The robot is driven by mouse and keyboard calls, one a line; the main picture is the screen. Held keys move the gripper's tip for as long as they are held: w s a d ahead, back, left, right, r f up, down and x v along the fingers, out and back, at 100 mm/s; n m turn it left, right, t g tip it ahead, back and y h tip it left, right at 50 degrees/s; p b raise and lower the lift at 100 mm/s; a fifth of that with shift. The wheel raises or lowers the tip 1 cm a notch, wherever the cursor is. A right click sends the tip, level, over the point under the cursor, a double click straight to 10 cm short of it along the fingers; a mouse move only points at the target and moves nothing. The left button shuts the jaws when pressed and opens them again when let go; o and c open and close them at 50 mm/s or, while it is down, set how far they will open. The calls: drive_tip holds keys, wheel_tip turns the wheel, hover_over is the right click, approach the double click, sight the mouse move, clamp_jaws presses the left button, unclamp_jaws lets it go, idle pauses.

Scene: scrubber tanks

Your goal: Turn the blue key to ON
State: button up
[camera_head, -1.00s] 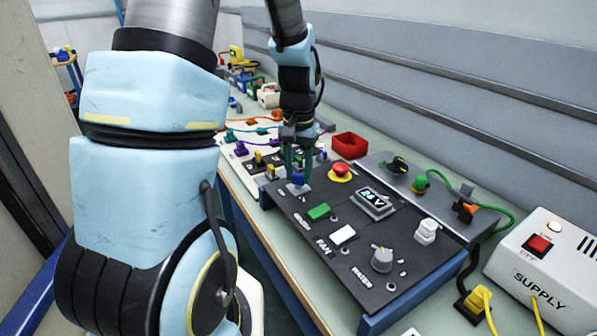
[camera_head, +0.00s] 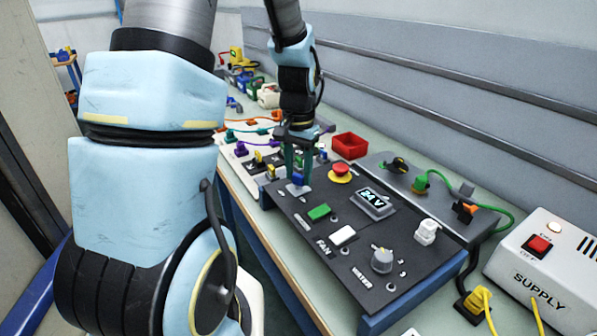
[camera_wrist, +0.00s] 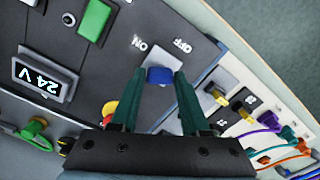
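The blue key (camera_head: 298,180) sits on a light plate at the far left corner of the dark control panel (camera_head: 290,212). It also shows in the wrist view (camera_wrist: 160,75), below the white ON label (camera_wrist: 140,45) and OFF label (camera_wrist: 182,45). My gripper (camera_head: 299,170) points down at the key. In the wrist view its green fingers (camera_wrist: 157,68) stand on either side of the key, with a gap on the left and a narrower one on the right. The gripper is open. I cannot tell which label the key points to.
The panel also bears a green switch (camera_head: 319,212), a white switch (camera_head: 343,235), a red button (camera_head: 341,169), a 24 V display (camera_head: 371,199) and a grey knob (camera_head: 381,260). A red bin (camera_head: 350,146) stands behind. Coloured cables lie beyond the panel's far end.

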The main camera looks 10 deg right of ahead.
sight(298, 174)
drive_tip(key=o, duration=0.4)
drive_tip(key=shift+r, duration=0.1)
wheel_tip(298, 174, up, 11)
drive_tip(key=shift+f+b, duration=0.15)
drive_tip(key=shift+b, duration=0.85)
drive_tip(key=s+a+f+n, duration=0.2)
drive_tip(key=a, duration=0.2)
drive_tip(key=s+a+f+n+t, duration=0.1)
drive_tip(key=s+a+f+n, duration=0.1)
drive_tip(key=s+a+f, duration=0.1)
drive_tip(key=s+a+f+n, duration=0.2)
drive_tip(key=a, duration=0.4)
drive_tip(key=shift+s+f+t, duration=0.2)
drive_tip(key=shift+s+t, duration=0.1)
drive_tip(key=shift+s, duration=0.1)
